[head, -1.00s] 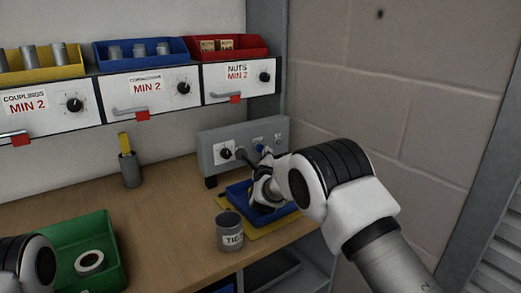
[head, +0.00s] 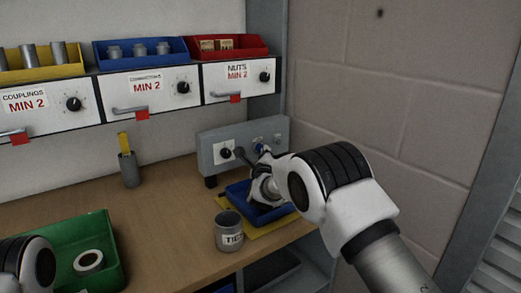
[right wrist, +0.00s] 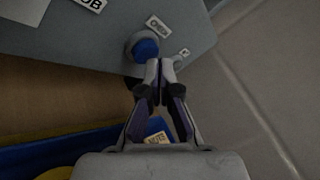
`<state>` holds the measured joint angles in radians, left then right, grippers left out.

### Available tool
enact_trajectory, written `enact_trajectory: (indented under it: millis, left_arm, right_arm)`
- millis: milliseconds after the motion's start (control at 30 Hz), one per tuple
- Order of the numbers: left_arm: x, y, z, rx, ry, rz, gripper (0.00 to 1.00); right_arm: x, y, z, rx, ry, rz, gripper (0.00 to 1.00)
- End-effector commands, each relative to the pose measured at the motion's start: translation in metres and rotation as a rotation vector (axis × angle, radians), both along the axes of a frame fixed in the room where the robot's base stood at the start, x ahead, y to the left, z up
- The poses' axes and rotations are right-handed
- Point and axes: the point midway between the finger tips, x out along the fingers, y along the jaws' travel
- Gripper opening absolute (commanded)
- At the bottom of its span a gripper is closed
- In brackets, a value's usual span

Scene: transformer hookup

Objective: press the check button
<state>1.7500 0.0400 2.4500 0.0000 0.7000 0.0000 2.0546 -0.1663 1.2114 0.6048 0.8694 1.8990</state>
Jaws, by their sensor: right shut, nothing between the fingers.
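The check button is a blue round cap (right wrist: 146,48) in a grey collar, next to a CHECK label (right wrist: 158,26) in the right wrist view. It sits on the front of a grey panel box (head: 212,157) at the back of the bench in the head view. My right gripper (right wrist: 159,72) is shut and empty; its fingertips overlap the button's lower right edge in the right wrist view. I cannot tell whether they touch it. In the head view the right gripper (head: 262,165) is in front of the panel. My left gripper is out of view.
A blue tray (head: 240,190) on a yellow mat (head: 262,228) lies below my right gripper. A grey tin (head: 229,233) stands in front of it. A green bin (head: 108,240) stands at left. A block wall (head: 420,130) is close on the right.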

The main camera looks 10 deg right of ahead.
Motion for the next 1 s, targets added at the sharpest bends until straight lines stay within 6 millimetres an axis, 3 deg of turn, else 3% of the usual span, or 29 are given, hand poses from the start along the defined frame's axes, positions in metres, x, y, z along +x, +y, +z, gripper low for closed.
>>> enact_trajectory:
  millis: [1000]
  left_arm:
    - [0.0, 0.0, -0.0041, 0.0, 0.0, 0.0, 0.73]
  right_arm:
    - [0.0076, 0.0029, -0.0001, 0.0, 0.0, 0.0, 0.0]
